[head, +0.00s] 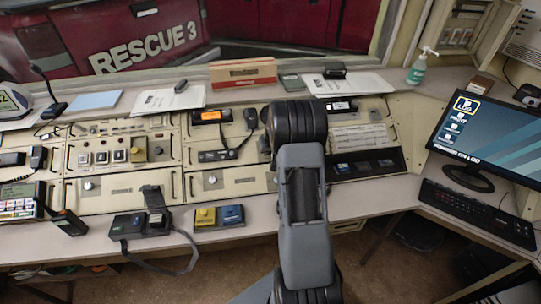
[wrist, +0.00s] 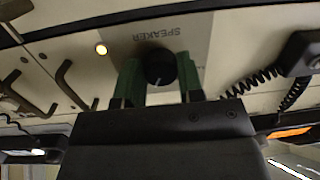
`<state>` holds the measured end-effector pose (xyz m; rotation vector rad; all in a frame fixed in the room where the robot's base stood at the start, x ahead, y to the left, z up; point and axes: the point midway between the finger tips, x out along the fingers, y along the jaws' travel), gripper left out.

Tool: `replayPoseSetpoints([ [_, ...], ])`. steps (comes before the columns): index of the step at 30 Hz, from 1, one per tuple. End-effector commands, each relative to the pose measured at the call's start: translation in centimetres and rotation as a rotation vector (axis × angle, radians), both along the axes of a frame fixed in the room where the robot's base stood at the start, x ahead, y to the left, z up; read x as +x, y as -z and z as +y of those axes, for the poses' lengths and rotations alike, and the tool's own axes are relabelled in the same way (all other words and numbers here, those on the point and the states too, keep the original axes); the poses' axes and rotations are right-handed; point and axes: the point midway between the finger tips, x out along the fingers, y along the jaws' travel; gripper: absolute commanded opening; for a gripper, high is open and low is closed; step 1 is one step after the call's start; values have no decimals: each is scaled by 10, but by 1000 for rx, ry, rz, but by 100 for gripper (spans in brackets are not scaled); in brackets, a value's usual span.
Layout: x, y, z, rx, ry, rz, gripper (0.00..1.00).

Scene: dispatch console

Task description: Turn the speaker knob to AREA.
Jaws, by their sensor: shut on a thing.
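The speaker knob (wrist: 160,66) is a round black knob on a pale panel under the word SPEAKER, which appears upside down in the wrist view. A short pale mark shows near its lower edge; no AREA marking is readable. My gripper (wrist: 158,82) has its two green fingers on either side of the knob and is shut on it. The fingers and gripper body hide parts of the panel around the knob. In the head view my arm covers the knob and the gripper.
A coiled-cord handset (wrist: 301,52) is at right. In the head view, a monitor (head: 486,137) and keyboard (head: 478,214) stand right of the console.

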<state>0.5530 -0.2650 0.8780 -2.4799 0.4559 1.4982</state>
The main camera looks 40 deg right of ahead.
Motion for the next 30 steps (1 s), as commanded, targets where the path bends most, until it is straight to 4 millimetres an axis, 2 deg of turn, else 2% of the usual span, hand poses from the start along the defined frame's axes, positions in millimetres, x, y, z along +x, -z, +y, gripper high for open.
replayPoseSetpoints([
  [15, -1, 1, -1, 192, 332, -95, 11],
  [30, -1, 0, -2, 256, 442, -126, 11],
])
